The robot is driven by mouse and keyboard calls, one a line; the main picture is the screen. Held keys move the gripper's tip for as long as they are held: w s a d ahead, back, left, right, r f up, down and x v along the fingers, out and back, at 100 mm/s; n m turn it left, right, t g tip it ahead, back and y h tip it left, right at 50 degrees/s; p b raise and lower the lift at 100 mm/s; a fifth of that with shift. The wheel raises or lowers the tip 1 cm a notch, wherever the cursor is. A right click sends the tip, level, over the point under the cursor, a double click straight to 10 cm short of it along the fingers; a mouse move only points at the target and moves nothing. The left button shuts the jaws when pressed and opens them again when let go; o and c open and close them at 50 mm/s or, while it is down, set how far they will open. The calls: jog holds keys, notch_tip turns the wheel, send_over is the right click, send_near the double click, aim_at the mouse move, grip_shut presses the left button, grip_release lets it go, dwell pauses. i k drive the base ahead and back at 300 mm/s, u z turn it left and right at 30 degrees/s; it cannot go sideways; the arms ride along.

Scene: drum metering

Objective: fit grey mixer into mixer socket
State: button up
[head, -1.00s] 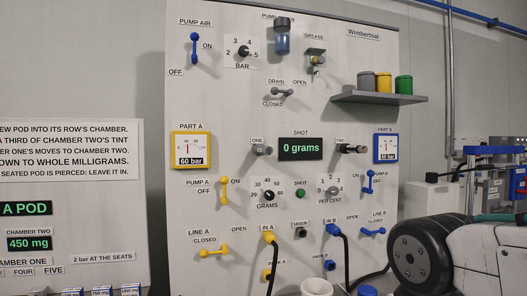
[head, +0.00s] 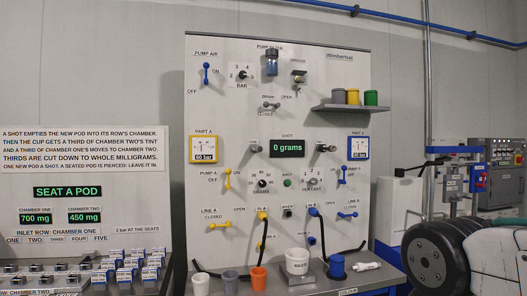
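The mixer socket (head: 287,213) is a small dark fitting low on the panel, between the yellow IN A hose fitting and the blue IN B hose fitting. I see nothing fitted in it, but it is very small here. I cannot tell for sure which thing is the grey mixer. A grey cylinder (head: 338,97) stands at the left on the wall shelf, beside a yellow and a green one. A grey cup (head: 230,282) stands on the bench below. My gripper is not in view; only a dark, round part of my arm shows at the lower right.
The panel (head: 210,120) carries levers, dials and gauges. Black hoses hang near the socket. On the bench stand white, orange and blue cups (head: 259,279) and a lying white piece (head: 366,266). A pod rack (head: 100,275) is at the lower left. Equipment stands at the right.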

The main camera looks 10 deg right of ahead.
aim_at(255, 148)
jog(key=k, duration=0.35)
jog(key=u, duration=0.6)
jog(key=i, duration=0.7)
jog(key=u, duration=0.9)
jog(key=i, duration=1.6)
jog(key=z, duration=1.1)
jog(key=i, duration=0.65)
jog(key=z, duration=0.65)
